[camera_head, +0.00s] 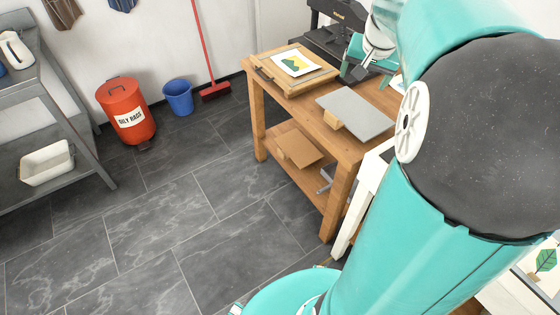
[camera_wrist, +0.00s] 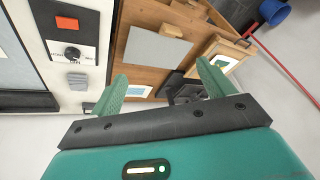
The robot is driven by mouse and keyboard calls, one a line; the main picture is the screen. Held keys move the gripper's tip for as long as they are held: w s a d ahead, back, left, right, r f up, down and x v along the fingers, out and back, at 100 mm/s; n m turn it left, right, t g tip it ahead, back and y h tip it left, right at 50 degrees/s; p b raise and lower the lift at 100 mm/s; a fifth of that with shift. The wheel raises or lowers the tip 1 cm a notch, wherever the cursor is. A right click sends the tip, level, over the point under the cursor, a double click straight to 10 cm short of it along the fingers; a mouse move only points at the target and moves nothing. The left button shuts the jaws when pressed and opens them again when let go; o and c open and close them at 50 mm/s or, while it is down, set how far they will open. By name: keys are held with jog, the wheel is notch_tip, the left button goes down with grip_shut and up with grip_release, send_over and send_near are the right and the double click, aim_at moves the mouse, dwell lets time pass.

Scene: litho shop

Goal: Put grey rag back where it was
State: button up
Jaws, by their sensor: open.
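I cannot make out a cloth that is surely the grey rag. A small grey block-like thing (camera_wrist: 77,81) lies on a white panel in the wrist view, and I cannot tell whether it is folded cloth. My gripper (camera_wrist: 162,82) is open, with its two green fingers wide apart and nothing seen between them. In the head view my gripper (camera_head: 364,76) is over the back part of the wooden table (camera_head: 345,141). A red bin (camera_head: 126,108) labelled "OILY RAGS" stands on the floor at the left, its lid closed.
A flat grey slab (camera_head: 355,112) and a framed print (camera_head: 296,63) lie on the table. A black press (camera_head: 325,45) stands behind. A blue bucket (camera_head: 178,97) and a red broom (camera_head: 213,88) are by the wall. A grey shelf (camera_head: 40,95) is left. The middle floor is clear.

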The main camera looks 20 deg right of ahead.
jog(key=s+a+r+n+t+y, duration=0.1)
jog(key=s+a+n, duration=0.1)
jog(key=a, duration=0.6)
jog(key=s+a+r+n, duration=0.1)
jog(key=s+a+n, duration=0.1)
jog(key=a, duration=0.6)
jog(key=s+a+f+n, duration=0.2)
jog(key=s+a, duration=0.3)
jog(key=a, duration=0.1)
jog(key=s+a+f+n+y, duration=0.1)
jog(key=s+a+n, duration=0.2)
jog(key=s+a, duration=0.3)
jog(key=shift+a+f, duration=0.4)
jog(key=shift+a, duration=0.25)
jog(key=c, duration=0.9)
jog(key=shift+d, duration=0.2)
jog(key=shift+c, duration=0.4)
